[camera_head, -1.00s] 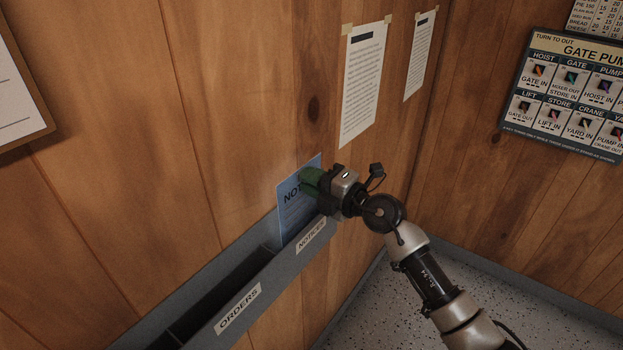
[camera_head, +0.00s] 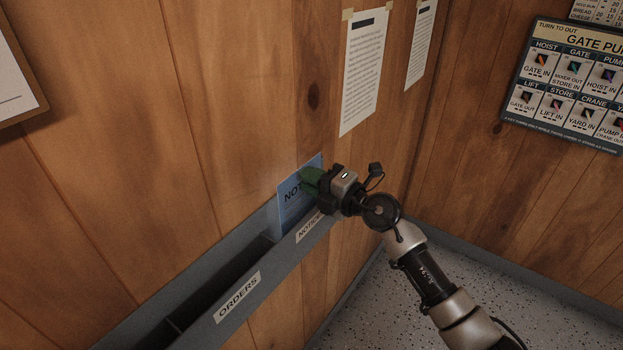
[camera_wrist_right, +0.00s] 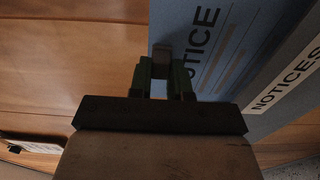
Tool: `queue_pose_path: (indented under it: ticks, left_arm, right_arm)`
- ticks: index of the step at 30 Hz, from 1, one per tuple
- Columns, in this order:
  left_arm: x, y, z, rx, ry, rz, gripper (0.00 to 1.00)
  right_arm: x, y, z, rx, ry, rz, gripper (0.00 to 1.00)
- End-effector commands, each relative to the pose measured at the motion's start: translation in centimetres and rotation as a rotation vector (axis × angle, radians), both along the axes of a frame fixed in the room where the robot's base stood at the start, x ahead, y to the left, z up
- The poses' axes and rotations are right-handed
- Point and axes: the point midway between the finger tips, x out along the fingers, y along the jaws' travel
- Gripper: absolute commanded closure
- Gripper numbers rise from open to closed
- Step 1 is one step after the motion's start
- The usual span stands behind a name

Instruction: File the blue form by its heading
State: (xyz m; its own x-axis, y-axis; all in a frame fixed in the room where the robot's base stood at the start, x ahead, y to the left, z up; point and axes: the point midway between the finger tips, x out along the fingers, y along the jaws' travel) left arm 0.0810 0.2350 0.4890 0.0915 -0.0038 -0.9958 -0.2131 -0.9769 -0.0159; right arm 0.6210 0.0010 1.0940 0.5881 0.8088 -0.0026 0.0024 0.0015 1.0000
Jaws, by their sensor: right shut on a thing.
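The blue form (camera_head: 290,208) stands upright in the rack section labelled NOTICES, its lower part hidden behind the rack front. Its heading begins NOT in the head view and reads NOTICE in the wrist view (camera_wrist_right: 212,55). My right gripper (camera_head: 309,180) is shut on the form's upper right edge with its green fingers. The grey wall rack (camera_head: 203,331) has a section labelled ORDERS (camera_head: 237,297) nearer to me and the NOTICES label (camera_head: 309,228) farther along, partly covered by my gripper. My left gripper is not in view.
Taped paper sheets (camera_head: 364,70) hang on the wood wall above the rack. A key board (camera_head: 570,90) hangs on the right wall. A clipboard (camera_head: 15,80) is at the left edge. Speckled floor lies clear below.

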Motion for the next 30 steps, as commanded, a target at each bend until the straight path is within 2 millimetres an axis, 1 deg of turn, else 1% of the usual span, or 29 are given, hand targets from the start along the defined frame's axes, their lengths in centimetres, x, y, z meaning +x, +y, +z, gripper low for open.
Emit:
queue_pose_path:
  ticks: [3,4,9,17,20,23,30]
  left_arm:
    - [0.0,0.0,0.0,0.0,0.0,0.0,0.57]
    - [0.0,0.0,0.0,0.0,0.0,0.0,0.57]
    - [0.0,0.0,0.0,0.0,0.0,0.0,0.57]
    - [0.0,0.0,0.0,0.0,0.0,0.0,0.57]
    - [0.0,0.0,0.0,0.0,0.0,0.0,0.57]
    - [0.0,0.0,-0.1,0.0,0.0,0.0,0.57]
    - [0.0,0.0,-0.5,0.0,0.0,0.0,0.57]
  right_arm:
    - [0.0,0.0,0.0,0.001,-0.001,0.0,1.0]
    - [0.0,0.0,0.0,0.001,-0.001,0.0,0.79]
    - [0.0,0.0,0.1,0.001,-0.001,0.0,0.53]
    - [0.0,0.0,0.0,0.0,0.0,0.0,0.52]
    - [-0.3,-0.5,0.0,-0.001,-0.001,-0.001,0.52]
    - [-1.0,-1.6,0.0,-0.001,-0.002,-0.002,0.52]
    - [-4.0,-5.6,-0.2,-0.002,-0.001,-0.002,0.52]
